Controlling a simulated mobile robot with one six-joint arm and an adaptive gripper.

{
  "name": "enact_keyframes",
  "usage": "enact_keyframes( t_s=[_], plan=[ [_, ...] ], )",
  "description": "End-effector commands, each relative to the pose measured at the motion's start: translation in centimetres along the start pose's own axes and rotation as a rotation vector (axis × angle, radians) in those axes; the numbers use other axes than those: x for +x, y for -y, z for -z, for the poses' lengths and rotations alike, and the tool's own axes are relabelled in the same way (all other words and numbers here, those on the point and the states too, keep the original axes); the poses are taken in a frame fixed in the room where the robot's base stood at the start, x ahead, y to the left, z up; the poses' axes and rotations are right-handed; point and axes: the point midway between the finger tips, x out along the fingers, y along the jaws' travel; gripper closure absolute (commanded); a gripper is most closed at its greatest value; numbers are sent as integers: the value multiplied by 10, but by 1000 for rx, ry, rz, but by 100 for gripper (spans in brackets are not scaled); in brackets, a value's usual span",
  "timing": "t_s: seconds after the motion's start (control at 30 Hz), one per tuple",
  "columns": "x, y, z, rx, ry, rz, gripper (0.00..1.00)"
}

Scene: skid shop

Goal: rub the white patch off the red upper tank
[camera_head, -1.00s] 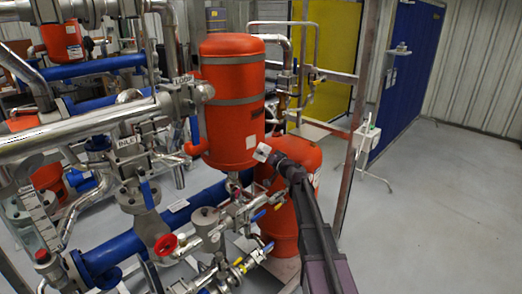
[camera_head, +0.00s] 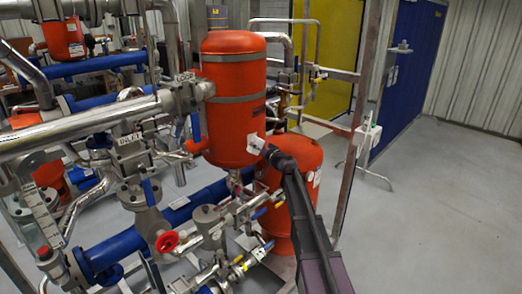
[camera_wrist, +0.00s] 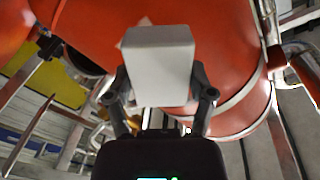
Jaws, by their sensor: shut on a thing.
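The red upper tank (camera_head: 232,110) is an upright cylinder with two grey bands in the head view. It also fills the upper part of the wrist view (camera_wrist: 85,30). My gripper (camera_head: 268,151) is at the tank's lower right side, shut on a whitish-grey block (camera_wrist: 158,62). The block (camera_head: 256,144) is at or very near the tank wall; I cannot tell whether it touches. The rest of the patch is hidden.
A second red tank (camera_head: 300,170) stands below and behind my arm. A metal frame post (camera_head: 352,150) rises to its right. Pipes and valves with a red handwheel (camera_head: 167,242) crowd the lower left. Open grey floor (camera_head: 440,210) lies at right.

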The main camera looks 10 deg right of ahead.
Motion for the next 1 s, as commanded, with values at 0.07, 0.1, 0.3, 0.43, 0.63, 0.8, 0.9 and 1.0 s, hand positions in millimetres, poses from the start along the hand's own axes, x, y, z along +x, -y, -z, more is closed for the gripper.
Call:
enact_keyframes(
  t_s=[0.07, 0.1, 0.3, 0.43, 0.63, 0.8, 0.9, 1.0],
  plan=[
    [7, -1, 0, 0, 0, 0, 68],
    [10, -1, 0, 0, 0, 0, 68],
    [17, 0, 0, 0, 0, 0, 68],
    [19, 0, 0, 0, 0, 0, 68],
    [19, 0, 0, 0, 0, -1, 68],
    [19, 0, 0, 0, 0, 0, 68],
    [19, 0, 0, 0, 0, 0, 68],
    [19, 0, 0, 0, 0, 0, 68]
  ],
)
